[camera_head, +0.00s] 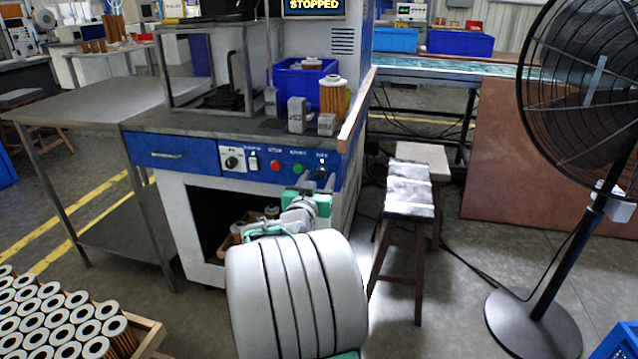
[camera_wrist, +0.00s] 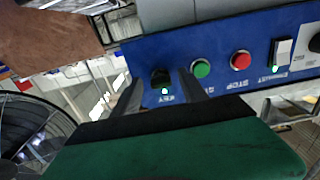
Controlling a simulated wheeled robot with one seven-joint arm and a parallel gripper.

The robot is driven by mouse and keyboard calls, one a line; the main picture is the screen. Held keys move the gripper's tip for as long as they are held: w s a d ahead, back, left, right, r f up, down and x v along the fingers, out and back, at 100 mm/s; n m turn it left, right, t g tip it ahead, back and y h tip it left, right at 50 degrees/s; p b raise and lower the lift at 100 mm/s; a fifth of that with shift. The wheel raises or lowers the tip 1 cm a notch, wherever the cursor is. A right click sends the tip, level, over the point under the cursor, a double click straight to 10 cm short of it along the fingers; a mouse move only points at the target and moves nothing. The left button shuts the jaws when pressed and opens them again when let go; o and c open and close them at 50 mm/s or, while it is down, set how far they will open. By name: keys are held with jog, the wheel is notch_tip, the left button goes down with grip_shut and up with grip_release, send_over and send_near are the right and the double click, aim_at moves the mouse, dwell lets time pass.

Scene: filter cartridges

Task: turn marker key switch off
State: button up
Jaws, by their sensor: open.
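The blue control panel (camera_head: 200,157) is on the front of the workbench. A dark key switch (camera_head: 321,173), which I take for the marker key switch, sits at its right end. In the wrist view, which is turned upside down, the black switch (camera_wrist: 160,77) has a small lit lamp (camera_wrist: 165,91) beside it. My gripper (camera_wrist: 160,92) is open, with one finger on each side of the switch in that view. I cannot tell whether the fingers touch it. In the head view my wrist (camera_head: 305,203) is just in front of the panel. The switch's label is unreadable.
A green button (camera_wrist: 201,68), red button (camera_wrist: 240,60) and white rocker switch (camera_wrist: 281,53) line the panel beside the key switch. A display (camera_head: 314,5) reads STOPPED. A stool (camera_head: 409,195) and large fan (camera_head: 580,80) stand at right. A crate of cartridges (camera_head: 145,335) is at lower left.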

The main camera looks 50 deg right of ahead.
jog(key=shift+w+d, duration=0.2)
jog(key=shift+d, duration=0.25)
grip_shut()
dwell(0.3)
